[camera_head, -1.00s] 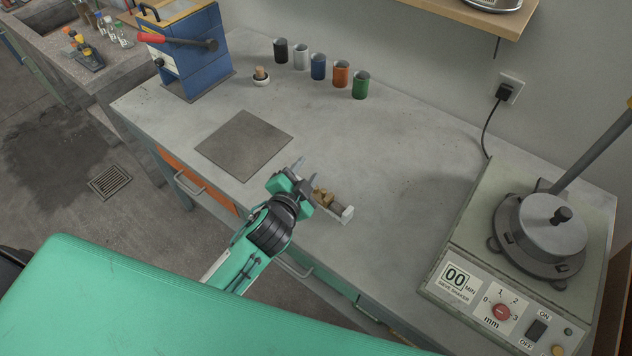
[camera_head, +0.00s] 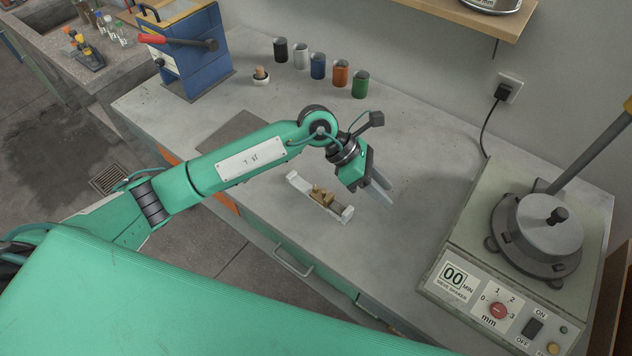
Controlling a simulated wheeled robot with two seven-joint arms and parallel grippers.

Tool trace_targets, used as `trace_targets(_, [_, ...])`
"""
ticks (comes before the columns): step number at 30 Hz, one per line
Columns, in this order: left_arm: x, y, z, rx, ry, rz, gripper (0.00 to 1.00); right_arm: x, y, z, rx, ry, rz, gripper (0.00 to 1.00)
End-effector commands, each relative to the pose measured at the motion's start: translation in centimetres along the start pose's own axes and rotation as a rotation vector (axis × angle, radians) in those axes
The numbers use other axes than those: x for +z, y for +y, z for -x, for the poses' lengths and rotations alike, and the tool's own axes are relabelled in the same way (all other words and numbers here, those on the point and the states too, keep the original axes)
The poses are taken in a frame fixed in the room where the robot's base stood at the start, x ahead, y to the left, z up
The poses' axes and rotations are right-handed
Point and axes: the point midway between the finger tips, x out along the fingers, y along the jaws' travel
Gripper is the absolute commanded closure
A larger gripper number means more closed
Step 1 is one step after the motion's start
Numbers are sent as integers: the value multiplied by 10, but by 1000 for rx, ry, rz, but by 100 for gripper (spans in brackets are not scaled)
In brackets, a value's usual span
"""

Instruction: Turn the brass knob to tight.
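A small pale holder (camera_head: 293,181) with upright ends lies on the concrete bench. A brass-coloured piece (camera_head: 321,196) sits in its middle; its finer shape and any marking are too small to read. My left gripper (camera_head: 383,192) is above the bench to the right of the holder, apart from it, its grey fingers pointing down to the right. The fingers overlap from this angle, so I cannot tell whether they are open or shut. I see nothing held between them. My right gripper is not in view.
A sieve shaker (camera_head: 480,250) with a round lidded pan (camera_head: 537,232) stands on the right. Several coloured cups (camera_head: 318,67) line the back. A blue press (camera_head: 190,60) stands at the back left. The bench between cups and shaker is clear.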

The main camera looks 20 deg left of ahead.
Motion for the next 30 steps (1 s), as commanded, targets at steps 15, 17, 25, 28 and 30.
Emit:
trace_targets(15, [-98, 84, 122, 236, 846, -163, 62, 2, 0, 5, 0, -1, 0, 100])
trace_targets(17, [-101, 85, 121, 237, 853, -162, 62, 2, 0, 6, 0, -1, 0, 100])
trace_targets(25, [-131, 95, 92, 231, 850, -158, 62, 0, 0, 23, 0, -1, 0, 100])
trace_targets(28, [-147, 101, 78, 231, 849, -158, 62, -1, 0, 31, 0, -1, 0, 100])
trace_targets(30, [-158, 104, 69, 231, 849, -159, 62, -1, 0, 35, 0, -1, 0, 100])
